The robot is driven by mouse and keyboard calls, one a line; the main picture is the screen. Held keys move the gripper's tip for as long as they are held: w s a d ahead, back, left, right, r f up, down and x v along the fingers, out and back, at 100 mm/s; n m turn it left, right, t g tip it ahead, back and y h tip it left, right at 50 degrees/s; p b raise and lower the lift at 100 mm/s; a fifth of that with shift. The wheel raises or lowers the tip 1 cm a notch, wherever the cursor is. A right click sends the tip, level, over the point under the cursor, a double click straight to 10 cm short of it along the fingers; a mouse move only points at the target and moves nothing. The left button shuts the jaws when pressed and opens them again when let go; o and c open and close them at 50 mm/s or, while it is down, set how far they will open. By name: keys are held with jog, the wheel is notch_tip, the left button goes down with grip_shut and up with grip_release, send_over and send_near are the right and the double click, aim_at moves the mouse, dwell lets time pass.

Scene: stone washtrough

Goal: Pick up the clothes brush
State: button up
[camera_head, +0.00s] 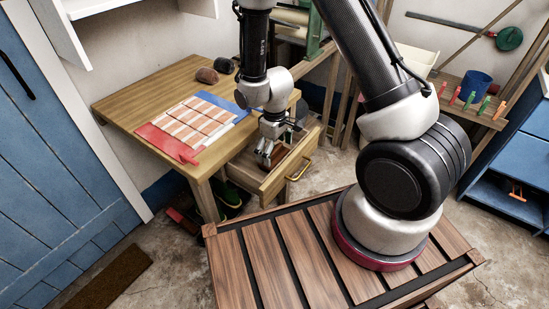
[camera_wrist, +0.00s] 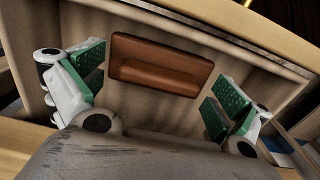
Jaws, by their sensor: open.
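A reddish-brown block with rounded corners and a raised ridge (camera_wrist: 160,66) lies in the open drawer; it looks like the clothes brush. No bristles show. In the wrist view it sits between and beyond my two green-padded fingers, with clear gaps on both sides. My gripper (camera_wrist: 158,95) is open and empty, pointing down into the drawer. In the head view my gripper (camera_head: 268,155) is over the pulled-out drawer (camera_head: 270,188) under the wooden table, and the block is mostly hidden there.
The wooden table (camera_head: 130,103) holds a striped cloth (camera_head: 195,122), a red piece (camera_head: 165,143), a blue piece and two dark rounded objects (camera_head: 207,75). The drawer walls stand close around my fingers. A shelf with a blue cup (camera_head: 474,88) is at right.

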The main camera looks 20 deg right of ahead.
aim_at(274, 149)
jog(key=shift+c, duration=0.2)
jog(key=c, duration=1.2)
jog(key=shift+r, duration=0.1)
notch_tip(274, 149, up, 10)
jog(key=shift+f, duration=0.1)
